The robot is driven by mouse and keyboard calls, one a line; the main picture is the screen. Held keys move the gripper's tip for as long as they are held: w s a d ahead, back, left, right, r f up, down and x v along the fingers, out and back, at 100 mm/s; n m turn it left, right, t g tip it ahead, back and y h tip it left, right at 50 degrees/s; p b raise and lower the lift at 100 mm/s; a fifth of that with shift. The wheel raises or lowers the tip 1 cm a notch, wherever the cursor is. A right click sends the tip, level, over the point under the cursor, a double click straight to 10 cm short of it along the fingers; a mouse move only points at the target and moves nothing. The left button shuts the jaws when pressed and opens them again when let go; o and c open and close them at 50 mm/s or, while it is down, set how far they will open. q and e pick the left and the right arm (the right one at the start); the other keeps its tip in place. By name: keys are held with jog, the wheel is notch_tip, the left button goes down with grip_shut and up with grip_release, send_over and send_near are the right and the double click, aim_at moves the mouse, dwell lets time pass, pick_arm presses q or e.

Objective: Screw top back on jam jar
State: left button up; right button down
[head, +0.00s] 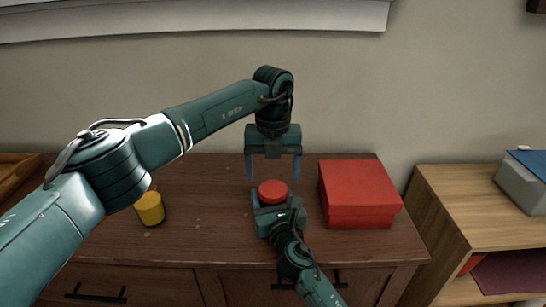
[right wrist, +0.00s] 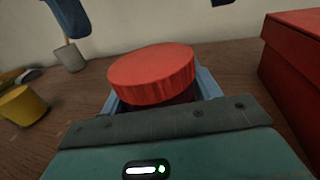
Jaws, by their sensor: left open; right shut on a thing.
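The red ribbed lid (head: 272,190) sits on top of the jam jar, with its flat face up. In the right wrist view the lid (right wrist: 152,72) covers most of the dark jar (right wrist: 182,97), of which only a sliver shows below it. I cannot tell whether the lid is threaded tight. My right gripper (head: 273,199) is shut around the jar from the front, a blue finger on each side below the lid. My left gripper (head: 272,172) is open and points down above and slightly behind the lid, apart from it.
A red box (head: 360,212) stands on the brown cabinet top (head: 215,215) close to the right of the jar. A yellow container (head: 149,208) stands at the left beneath my left arm. A small grey pot (right wrist: 70,58) shows behind it. A wooden shelf (head: 490,207) is at the right.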

aim_at(273, 189)
pick_arm(q)
jog(key=shift+f, duration=2.05)
jog(key=c, duration=1)
jog(key=m, duration=0.3)
jog(key=o, duration=1.1)
jog(key=shift+c, duration=0.2)
